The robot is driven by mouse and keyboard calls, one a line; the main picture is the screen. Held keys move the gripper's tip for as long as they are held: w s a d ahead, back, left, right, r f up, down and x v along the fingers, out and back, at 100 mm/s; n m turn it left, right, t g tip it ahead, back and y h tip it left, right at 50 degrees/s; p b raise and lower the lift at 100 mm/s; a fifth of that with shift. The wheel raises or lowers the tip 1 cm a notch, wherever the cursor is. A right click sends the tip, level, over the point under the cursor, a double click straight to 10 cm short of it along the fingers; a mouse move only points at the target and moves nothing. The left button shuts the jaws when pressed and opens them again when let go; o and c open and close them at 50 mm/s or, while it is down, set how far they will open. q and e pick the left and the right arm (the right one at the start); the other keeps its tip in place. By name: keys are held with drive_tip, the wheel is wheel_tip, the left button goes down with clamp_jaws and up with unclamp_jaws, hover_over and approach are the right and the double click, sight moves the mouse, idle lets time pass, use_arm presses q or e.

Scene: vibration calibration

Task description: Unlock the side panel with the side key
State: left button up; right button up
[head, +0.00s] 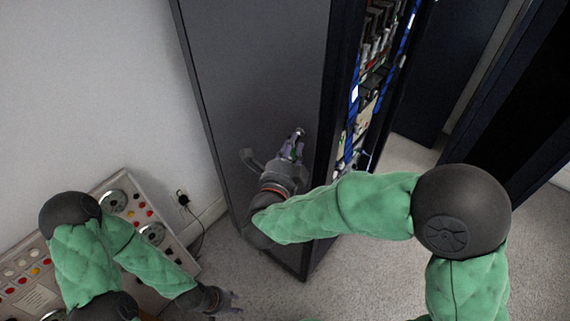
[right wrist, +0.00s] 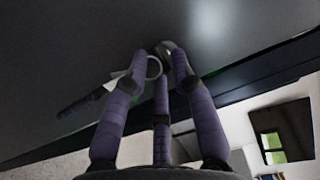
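The side panel (head: 262,65) is the large dark grey side of a tall cabinet in the head view. My right gripper (head: 297,146) is up against this panel near its front edge. In the right wrist view its purple fingers (right wrist: 158,62) close around the side key (right wrist: 154,68), a small metal key with a ring. The key's tip is at a round metal lock (right wrist: 165,48) on the panel; how deep it sits is hidden. A dark tag with a pale end (right wrist: 92,99) hangs to the left. My left gripper (head: 229,301) is low over the floor, empty, fingers spread.
The cabinet's open front shows electronics and blue cables (head: 372,85). A control console (head: 125,200) with dials and buttons stands at the lower left, by a wall socket (head: 183,198). Another dark cabinet (head: 525,100) is at the right. Carpet (head: 360,270) lies between.

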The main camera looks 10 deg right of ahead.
drive_tip(key=v, duration=1)
drive_tip(key=shift+s, duration=0.25)
drive_tip(key=w+a+f+n+g+y, duration=0.1)
drive_tip(key=w+f+n+y, duration=0.25)
drive_tip(key=f, duration=0.35)
drive_tip(key=w+f+n+g+y, duration=0.1)
drive_tip(key=w+f+n+y, duration=0.1)
drive_tip(key=w+f+n, duration=0.4)
wheel_tip(320, 180, down, 15)
drive_tip(key=s+n+g+y, duration=0.3)
drive_tip(key=n+g, duration=0.1)
drive_tip(key=s+d+f+n+g+y, duration=0.1)
drive_tip(key=s+f+n+g+y, duration=0.3)
drive_tip(key=s+f, duration=1.4)
drive_tip(key=n+g, duration=0.4)
drive_tip(key=g, duration=0.1)
drive_tip(key=shift+d+y, duration=0.15)
drive_tip(key=shift+y, duration=0.1)
